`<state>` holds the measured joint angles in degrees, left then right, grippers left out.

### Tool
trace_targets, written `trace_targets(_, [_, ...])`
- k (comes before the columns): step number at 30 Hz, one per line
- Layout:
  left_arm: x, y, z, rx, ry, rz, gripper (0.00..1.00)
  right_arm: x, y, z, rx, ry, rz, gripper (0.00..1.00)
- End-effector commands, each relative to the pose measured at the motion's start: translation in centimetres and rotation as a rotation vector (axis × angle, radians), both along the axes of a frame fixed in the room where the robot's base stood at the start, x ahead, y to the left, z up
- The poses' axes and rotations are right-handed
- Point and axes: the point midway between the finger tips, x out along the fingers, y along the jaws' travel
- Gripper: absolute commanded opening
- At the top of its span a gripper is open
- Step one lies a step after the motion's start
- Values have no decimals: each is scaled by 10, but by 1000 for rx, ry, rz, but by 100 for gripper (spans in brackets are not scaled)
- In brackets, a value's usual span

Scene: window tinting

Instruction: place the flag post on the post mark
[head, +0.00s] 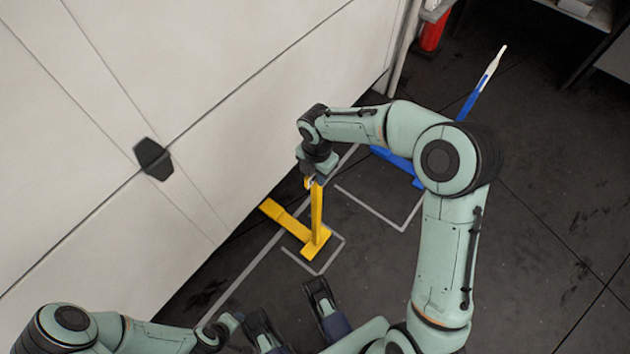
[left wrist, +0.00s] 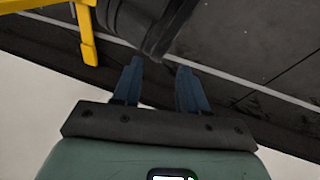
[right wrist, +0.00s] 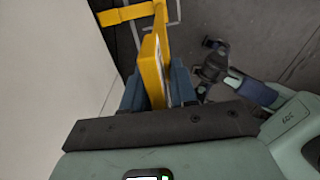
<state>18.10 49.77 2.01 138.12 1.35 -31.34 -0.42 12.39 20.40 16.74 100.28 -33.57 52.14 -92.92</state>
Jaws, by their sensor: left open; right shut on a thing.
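The yellow flag post (head: 317,215) stands roughly upright on angled yellow feet beside the white wall panel in the head view. My right gripper (head: 311,180) is shut on its top; the right wrist view shows the post (right wrist: 151,66) between the fingers (right wrist: 160,90). A grey outlined post mark (head: 333,256) lies on the dark floor around the near foot. Whether the feet touch the floor I cannot tell. My left gripper (head: 290,302) is open and empty, low and nearer than the post; its fingers (left wrist: 160,80) stand apart in the left wrist view.
A blue post (head: 474,96) with a white tip stands behind my right arm, with another grey floor outline (head: 385,217) near it. The white wall panel (head: 190,110) closes off the left. A red cylinder (head: 432,35) stands at the back.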

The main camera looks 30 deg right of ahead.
Motion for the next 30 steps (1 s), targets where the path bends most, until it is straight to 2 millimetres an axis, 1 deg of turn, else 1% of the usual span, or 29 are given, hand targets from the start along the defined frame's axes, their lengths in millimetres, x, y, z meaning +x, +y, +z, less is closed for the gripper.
trace_targets(1, [4,2,-5,5,-10,5,43,0,0,-10,0,0,1,0])
trace_targets(3, [10,5,-9,13,-25,11,43,0,0,-22,-1,2,1,0])
trace_targets(6, [16,9,-13,22,-42,18,43,0,0,-34,0,0,0,0])
trace_targets(15, [18,9,-12,24,-46,19,43,1,0,-35,0,-2,0,0])
trace_targets(19, [19,10,-13,25,-49,20,43,1,0,-38,0,-2,0,0])
trace_targets(20, [19,10,-13,25,-49,20,43,0,0,-39,0,1,0,37])
trace_targets(21, [19,10,-13,25,-49,20,43,0,0,-39,0,1,0,50])
trace_targets(22, [19,10,-13,25,-49,20,43,0,0,-39,0,1,0,53])
trace_targets(30, [18,9,-13,24,-48,19,43,0,0,-38,0,1,0,53])
